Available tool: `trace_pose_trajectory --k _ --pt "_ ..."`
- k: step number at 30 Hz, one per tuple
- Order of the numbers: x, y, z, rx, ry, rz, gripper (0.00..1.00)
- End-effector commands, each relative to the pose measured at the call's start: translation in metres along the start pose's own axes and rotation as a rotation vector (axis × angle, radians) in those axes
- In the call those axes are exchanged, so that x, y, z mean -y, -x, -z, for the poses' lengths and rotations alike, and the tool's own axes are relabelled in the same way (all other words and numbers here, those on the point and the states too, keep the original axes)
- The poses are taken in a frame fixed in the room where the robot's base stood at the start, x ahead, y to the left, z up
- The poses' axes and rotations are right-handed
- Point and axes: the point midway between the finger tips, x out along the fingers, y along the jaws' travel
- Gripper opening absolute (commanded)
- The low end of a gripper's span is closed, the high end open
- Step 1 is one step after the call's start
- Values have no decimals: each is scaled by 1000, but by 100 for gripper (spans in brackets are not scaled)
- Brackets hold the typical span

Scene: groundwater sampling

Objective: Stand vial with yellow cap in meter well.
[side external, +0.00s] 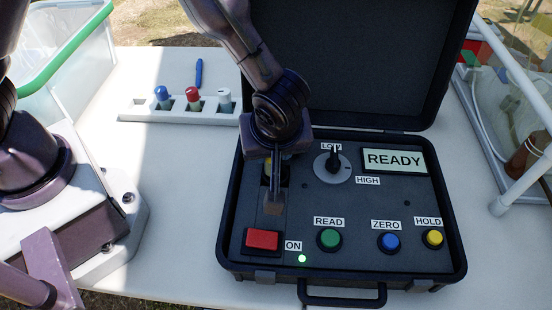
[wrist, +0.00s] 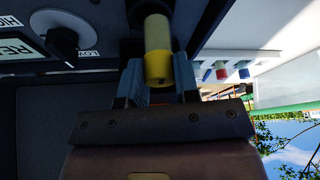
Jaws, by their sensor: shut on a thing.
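The vial's yellow cap (wrist: 158,66) sits between the two fingers of my gripper (wrist: 157,82) in the wrist view, with the vial body running up toward the panel. My gripper (side external: 273,175) is shut on the vial above the left part of the meter case (side external: 340,256) in the side view. A small patch of the yellow cap (side external: 268,166) shows beside the finger there. A dark round opening (wrist: 149,8) lies at the vial's far end in the wrist view. The side view hides the vial's lower end, so I cannot tell how deep it sits.
The panel has a dial (side external: 332,167), a READY display (side external: 394,160), a red switch (side external: 262,241) and several round buttons. A white rack (side external: 150,113) with blue-, red- and white-capped vials stands behind left. The open lid (side external: 360,60) rises behind my gripper. A clear bin (side external: 60,60) stands far left.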

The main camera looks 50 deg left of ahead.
Motion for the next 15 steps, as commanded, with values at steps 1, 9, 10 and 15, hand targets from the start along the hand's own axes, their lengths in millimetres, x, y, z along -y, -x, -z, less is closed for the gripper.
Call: trace_pose_trajectory --k 1,9,10,15 --pt "-2 -3 -2 0 -1 1 2" --pt "-6 -33 -14 -1 -2 0 2" --pt "-6 -34 -14 0 -2 -1 2" --pt "-6 -35 -14 0 0 -2 2"
